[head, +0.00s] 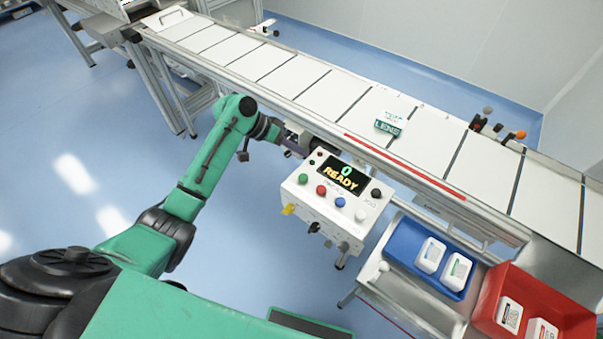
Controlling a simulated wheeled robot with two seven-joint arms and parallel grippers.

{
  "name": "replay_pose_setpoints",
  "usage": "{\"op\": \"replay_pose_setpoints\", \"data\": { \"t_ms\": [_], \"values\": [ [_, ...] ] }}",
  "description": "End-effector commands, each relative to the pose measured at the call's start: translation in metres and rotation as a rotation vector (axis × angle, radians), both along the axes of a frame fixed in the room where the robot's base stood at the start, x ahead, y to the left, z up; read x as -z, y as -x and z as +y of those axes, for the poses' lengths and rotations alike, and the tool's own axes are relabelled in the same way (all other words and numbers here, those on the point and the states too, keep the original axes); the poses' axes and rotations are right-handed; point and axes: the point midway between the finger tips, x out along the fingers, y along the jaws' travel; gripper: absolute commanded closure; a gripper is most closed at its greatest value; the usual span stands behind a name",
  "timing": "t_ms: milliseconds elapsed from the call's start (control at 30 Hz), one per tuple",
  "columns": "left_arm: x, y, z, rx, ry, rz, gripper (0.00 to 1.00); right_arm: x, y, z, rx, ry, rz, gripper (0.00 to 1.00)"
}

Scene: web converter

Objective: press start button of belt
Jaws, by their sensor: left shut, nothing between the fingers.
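The white control box (320,208) stands beside the conveyor belt (310,75). Its display (338,178) reads "0 READY". Along its panel are a green button (303,178), a red button (321,189), a blue button (340,202) and a white button (360,214). A black knob (376,193) is at the right. My left gripper (299,146) is shut and empty, at the box's upper left corner, above the green button in the picture. Its fingertips are small and partly unclear; I cannot tell whether they touch the box. My right gripper is not in view.
A small green-and-white box (387,127) lies on the belt. A blue bin (403,242) and a red bin (489,296), each holding white bottles, stand at the lower right. A red strip (405,167) runs along the belt's near edge. Blue floor (250,235) is free left of the box.

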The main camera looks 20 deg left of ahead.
Motion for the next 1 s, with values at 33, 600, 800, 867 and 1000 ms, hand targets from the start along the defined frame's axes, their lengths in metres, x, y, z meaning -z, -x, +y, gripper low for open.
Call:
{"op": "replay_pose_setpoints", "data": {
  "t_ms": [33,600,800,867,1000],
  "values": [
    [0.001,0.0,0.0,0.0,0.0,0.0,1.0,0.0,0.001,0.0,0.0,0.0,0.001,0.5],
    [0.047,0.0,0.0,-0.002,-0.001,0.0,1.0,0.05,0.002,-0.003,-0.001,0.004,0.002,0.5],
    [0.073,0.001,0.0,-0.002,-0.001,0.0,1.0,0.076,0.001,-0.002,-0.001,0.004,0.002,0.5],
    [0.079,0.0,0.0,-0.002,-0.001,0.001,1.0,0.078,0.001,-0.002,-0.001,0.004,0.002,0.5],
    [0.089,0.0,0.0,-0.002,-0.001,0.0,1.0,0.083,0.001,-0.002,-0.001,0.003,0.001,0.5]
  ]
}}
